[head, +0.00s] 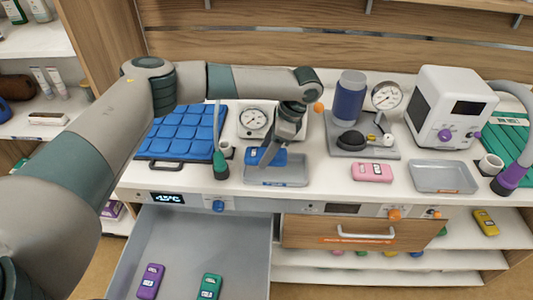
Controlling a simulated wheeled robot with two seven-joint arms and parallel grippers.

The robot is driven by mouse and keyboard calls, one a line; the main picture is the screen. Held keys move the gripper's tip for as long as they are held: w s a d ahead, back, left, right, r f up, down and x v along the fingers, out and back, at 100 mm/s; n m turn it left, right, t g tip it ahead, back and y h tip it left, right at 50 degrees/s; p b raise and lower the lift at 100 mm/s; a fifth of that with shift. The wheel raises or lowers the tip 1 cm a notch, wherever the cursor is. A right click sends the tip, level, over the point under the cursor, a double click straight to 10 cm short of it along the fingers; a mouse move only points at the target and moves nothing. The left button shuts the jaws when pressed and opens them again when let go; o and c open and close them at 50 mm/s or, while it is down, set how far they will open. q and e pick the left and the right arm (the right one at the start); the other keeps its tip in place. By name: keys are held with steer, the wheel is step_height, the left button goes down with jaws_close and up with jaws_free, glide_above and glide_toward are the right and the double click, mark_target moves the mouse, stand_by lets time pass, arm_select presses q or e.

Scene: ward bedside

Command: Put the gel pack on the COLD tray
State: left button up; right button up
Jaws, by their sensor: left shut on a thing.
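My left gripper (270,150) reaches in from the left and points down over a grey tray (285,184) with a blue front label. It is shut on a blue pack (279,157), partly hidden by the fingers. The pack is over the back part of this tray; I cannot tell whether it touches the tray floor. The label is too small to read. A second grey tray (445,178) stands empty at the right. My right gripper is not in view.
An open drawer (200,245) below a temperature display holds a purple pack (150,281) and a green pack (210,287). A pink pack (372,172) lies between the trays. A blue padded mat (180,132), gauges and a white monitor (452,105) crowd the counter.

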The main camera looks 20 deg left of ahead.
arm_select(q)
steer(key=shift+f, duration=1)
steer(key=shift+f+p, duration=0.2)
steer(key=shift+p, duration=0.1)
steer(key=shift+f, duration=0.2)
steer(key=o, duration=1.2)
steer(key=shift+f, duration=0.1)
steer(key=shift+r, duration=0.2)
steer(key=shift+r, duration=0.25)
steer(key=shift+d+r+b, duration=0.2)
steer(key=shift+r+b, duration=0.15)
steer(key=b+v, duration=0.3)
steer(key=v, duration=0.8)
steer(key=shift+w+d+r+b, duration=0.1)
steer(key=shift+r+b, duration=0.1)
steer(key=shift+b, duration=0.1)
